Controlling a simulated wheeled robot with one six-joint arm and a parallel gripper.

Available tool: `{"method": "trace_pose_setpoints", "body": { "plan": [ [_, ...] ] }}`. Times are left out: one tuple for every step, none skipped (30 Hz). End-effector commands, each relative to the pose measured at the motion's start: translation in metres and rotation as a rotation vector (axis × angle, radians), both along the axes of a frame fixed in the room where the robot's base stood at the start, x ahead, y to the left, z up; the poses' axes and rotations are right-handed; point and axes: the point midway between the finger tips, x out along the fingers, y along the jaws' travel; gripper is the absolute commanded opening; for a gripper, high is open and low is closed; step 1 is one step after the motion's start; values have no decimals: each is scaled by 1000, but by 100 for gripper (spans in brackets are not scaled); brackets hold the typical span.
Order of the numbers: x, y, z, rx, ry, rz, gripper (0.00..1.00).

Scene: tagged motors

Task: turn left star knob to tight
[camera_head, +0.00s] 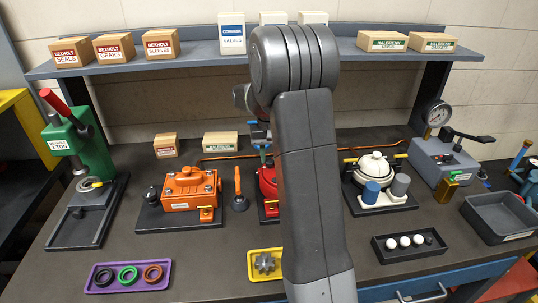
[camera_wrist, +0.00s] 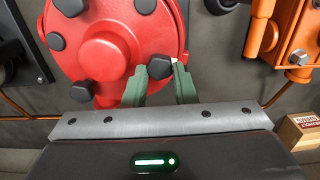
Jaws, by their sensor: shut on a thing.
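A red round motor housing (camera_wrist: 105,55) fills the upper left of the wrist view, with several dark knobs around its face. My gripper (camera_wrist: 160,73) has its two green fingers closed on either side of the dark knob (camera_wrist: 159,66) at the housing's lower right in that view. A small white mark shows beside this knob. Other dark knobs sit at the left (camera_wrist: 55,41) and lower left (camera_wrist: 80,92) of the face. In the head view, the red motor (camera_head: 267,181) is mostly hidden behind my arm. Which way the knob is turned cannot be told.
An orange motor (camera_head: 190,188) and a plunger-like tool (camera_head: 239,192) stand left of the red motor. A white-topped unit (camera_head: 376,167) stands to its right. A yellow tray with a gear (camera_head: 264,264) lies in front. A shelf (camera_head: 200,60) with boxes runs above.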

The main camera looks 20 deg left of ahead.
Motion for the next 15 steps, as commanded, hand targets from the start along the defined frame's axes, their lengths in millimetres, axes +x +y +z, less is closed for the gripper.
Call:
{"method": "trace_pose_setpoints", "body": {
  "plan": [
    [2, 1, 5, 5, -8, -43, 2],
    [2, 1, 5, 5, -9, -72, 2],
    [2, 1, 5, 5, -9, -110, 2],
    [2, 1, 5, 6, -8, -138, 2],
    [2, 1, 5, 6, -8, -167, 2],
    [2, 1, 5, 6, -8, -204, 2],
    [2, 0, 5, 6, -8, -233, 2],
    [2, 0, 5, 6, -8, -262, 2],
    [2, 0, 5, 6, -8, -299, 2],
    [2, 0, 5, 6, -8, -328, 2],
    [2, 0, 5, 6, -8, -357, 2],
    [2, 0, 5, 6, -8, -394, 2],
    [2, 0, 5, 6, -8, -423, 2],
    [2, 0, 5, 6, -8, -452, 2],
    [2, 0, 5, 7, -7, -489, 2]
  ]
}}
